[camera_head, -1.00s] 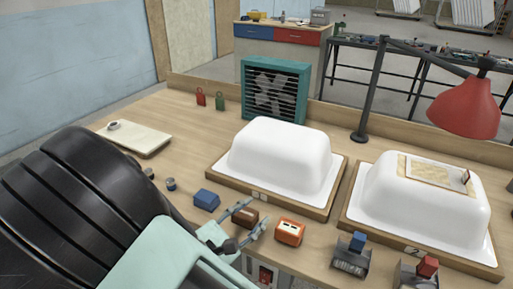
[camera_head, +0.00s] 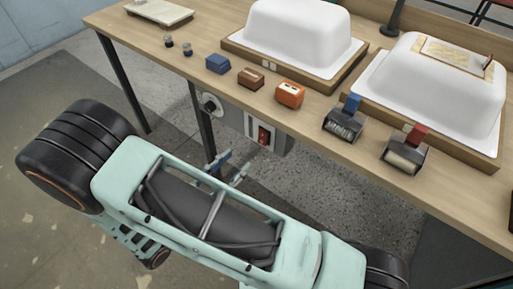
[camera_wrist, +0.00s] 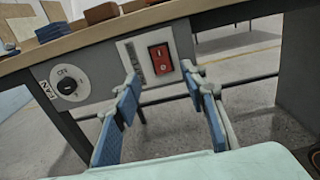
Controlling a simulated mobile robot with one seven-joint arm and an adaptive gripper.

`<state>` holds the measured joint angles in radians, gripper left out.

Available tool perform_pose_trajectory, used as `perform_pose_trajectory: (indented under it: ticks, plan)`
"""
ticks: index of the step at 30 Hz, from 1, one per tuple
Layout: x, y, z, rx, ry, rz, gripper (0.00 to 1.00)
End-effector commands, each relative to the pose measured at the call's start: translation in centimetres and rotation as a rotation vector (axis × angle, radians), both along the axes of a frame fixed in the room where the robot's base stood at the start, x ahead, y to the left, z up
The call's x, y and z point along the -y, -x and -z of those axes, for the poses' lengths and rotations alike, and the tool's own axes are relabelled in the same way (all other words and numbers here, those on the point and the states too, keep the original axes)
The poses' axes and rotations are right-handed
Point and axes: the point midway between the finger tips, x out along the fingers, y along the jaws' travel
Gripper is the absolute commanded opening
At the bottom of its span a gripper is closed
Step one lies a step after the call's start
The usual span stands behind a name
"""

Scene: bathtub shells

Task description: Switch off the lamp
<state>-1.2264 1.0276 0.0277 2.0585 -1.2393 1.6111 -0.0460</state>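A red rocker switch (camera_head: 263,136) sits on a pale plate on the grey panel under the table's front edge. In the wrist view the red switch (camera_wrist: 160,58) shows above and between my fingertips; the label beside it is unreadable. My gripper (camera_head: 230,170) is in front of the panel and below the switch. In the wrist view my gripper (camera_wrist: 165,80) is open, with nothing between its blue-padded fingers. It looks apart from the switch. Only the lower dark post of the lamp (camera_head: 394,18) shows at the top; its shade is out of view.
A round knob marked FAN (camera_wrist: 68,86) is left of the switch on the same panel. The wooden table (camera_head: 200,85) overhangs the panel. Blue, brown and orange (camera_head: 290,94) items and two dispensers (camera_head: 343,122) line its front edge. White tub shells (camera_head: 298,35) stand behind.

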Motion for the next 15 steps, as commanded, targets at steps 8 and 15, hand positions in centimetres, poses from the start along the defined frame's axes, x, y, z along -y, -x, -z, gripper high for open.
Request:
perform_pose_trajectory:
  ticks: [8, 15]
  plan:
    - [3.0, -3.7, 0.0, 0.001, 0.0, 0.004, 0.39]
    - [5.4, -6.9, 0.0, 0.002, -0.001, 0.002, 0.39]
